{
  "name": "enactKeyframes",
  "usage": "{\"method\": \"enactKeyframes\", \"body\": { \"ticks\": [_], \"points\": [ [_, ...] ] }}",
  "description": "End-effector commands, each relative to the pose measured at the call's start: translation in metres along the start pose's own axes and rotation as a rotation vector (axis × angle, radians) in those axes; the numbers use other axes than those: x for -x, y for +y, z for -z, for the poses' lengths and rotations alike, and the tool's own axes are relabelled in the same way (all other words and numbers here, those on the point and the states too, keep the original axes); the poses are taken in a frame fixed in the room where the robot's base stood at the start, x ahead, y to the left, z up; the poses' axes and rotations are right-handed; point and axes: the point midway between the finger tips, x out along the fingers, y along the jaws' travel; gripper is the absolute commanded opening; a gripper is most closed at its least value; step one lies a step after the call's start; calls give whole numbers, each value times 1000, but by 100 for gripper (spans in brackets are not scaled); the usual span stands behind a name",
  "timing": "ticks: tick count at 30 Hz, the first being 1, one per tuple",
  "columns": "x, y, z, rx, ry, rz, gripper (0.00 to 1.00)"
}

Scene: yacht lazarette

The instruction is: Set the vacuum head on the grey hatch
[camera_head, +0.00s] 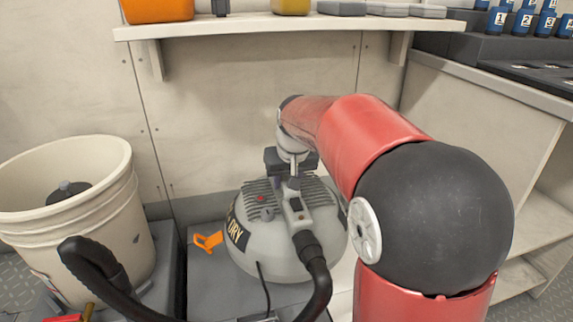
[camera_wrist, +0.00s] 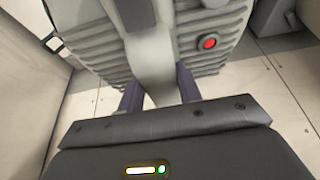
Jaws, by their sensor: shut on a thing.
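The vacuum head (camera_head: 322,222) is a pale grey dome with dark ribbed vents, a red button and a dark band lettered "DRY". In the wrist view its ribbed top (camera_wrist: 95,45) fills the upper middle. My gripper (camera_head: 291,178) reaches down to it from above. In the wrist view my gripper (camera_wrist: 158,92) has its two fingers on either side of the head's pale handle bar (camera_wrist: 151,62), shut on it. A flat grey panel, apparently the grey hatch (camera_head: 205,285), lies at lower left of the head. The head's underside is hidden, so I cannot tell what it touches.
A black hose (camera_head: 316,265) runs from the head and loops across the front. A white bucket (camera_head: 125,200) stands at the left. An orange clip-like piece (camera_head: 207,241) lies on the grey panel. A shelf (camera_head: 260,24) spans the wall above; a counter (camera_head: 490,85) stands at right.

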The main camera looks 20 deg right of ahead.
Motion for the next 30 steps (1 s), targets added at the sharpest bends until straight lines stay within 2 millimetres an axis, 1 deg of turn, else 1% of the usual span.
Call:
{"method": "enactKeyframes", "body": {
  "ticks": [1, 3, 6, 9, 17, 25, 27, 30],
  "points": [
    [-10, 0, -4, 0, 4, 0, 0],
    [-23, 0, -9, 1, 5, 0, 0],
    [-38, 0, -15, 1, 6, 0, 0],
    [-48, 0, -19, 0, 6, 0, 0],
    [-59, 0, -23, 0, 8, 0, 0],
    [-90, 0, -36, 1, 5, -1, 0],
    [-93, 0, -37, 0, 8, -1, 0],
    [-93, 0, -37, 0, 9, 0, 0]
  ]
}}
